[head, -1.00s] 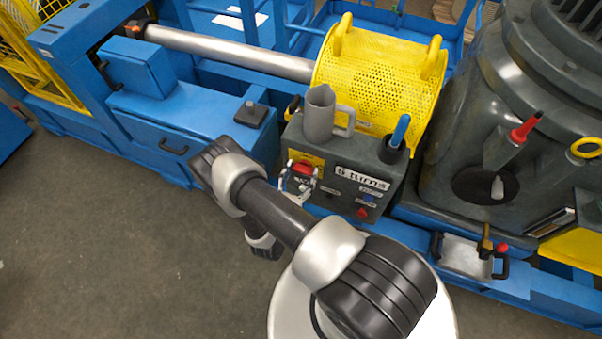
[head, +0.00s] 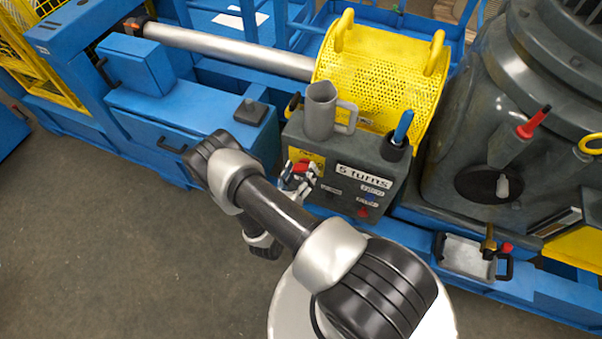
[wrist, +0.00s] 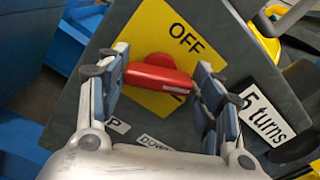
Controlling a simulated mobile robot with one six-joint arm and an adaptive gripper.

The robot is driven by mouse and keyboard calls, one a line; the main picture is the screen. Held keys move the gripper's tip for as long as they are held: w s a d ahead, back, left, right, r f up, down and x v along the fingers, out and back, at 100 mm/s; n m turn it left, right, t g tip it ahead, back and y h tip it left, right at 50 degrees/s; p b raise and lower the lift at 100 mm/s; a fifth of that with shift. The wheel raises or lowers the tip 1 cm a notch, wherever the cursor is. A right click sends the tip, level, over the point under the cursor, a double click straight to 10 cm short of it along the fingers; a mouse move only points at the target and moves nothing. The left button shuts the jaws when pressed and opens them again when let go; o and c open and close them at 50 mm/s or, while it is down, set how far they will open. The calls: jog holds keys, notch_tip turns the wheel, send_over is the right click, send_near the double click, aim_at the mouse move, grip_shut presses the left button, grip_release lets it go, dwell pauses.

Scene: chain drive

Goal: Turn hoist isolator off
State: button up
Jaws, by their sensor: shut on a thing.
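The hoist isolator is a red handle (wrist: 158,76) on a yellow plate (wrist: 160,22) marked OFF, on the front of a dark grey control box (head: 345,160). My gripper (wrist: 160,85) is shut on the handle, with one finger at each end of it in the wrist view. The head view shows my gripper (head: 297,180) at the box's left front, partly covering the handle (head: 301,167). The handle lies slightly tilted across the wrist view, below the word OFF. Any other marking on the plate is hidden.
A grey mug (head: 320,112) and a cup with a blue-handled tool (head: 396,146) stand on the box. A "5 turns" label (head: 361,177) and small buttons are right of the isolator. A yellow mesh guard (head: 375,85) stands behind. Floor at lower left is clear.

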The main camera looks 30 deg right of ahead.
jog(key=n+b, duration=0.2)
jog(key=n, duration=0.4)
jog(key=shift+a+f, duration=0.1)
jog(key=shift+f, duration=0.05)
jog(key=n+b, duration=0.1)
jog(key=n, duration=0.5)
jog(key=shift+f+n, duration=0.1)
jog(key=shift+n, duration=0.2)
jog(key=o, duration=1.1)
jog(key=shift+c, duration=0.2)
jog(key=v, duration=1.2)
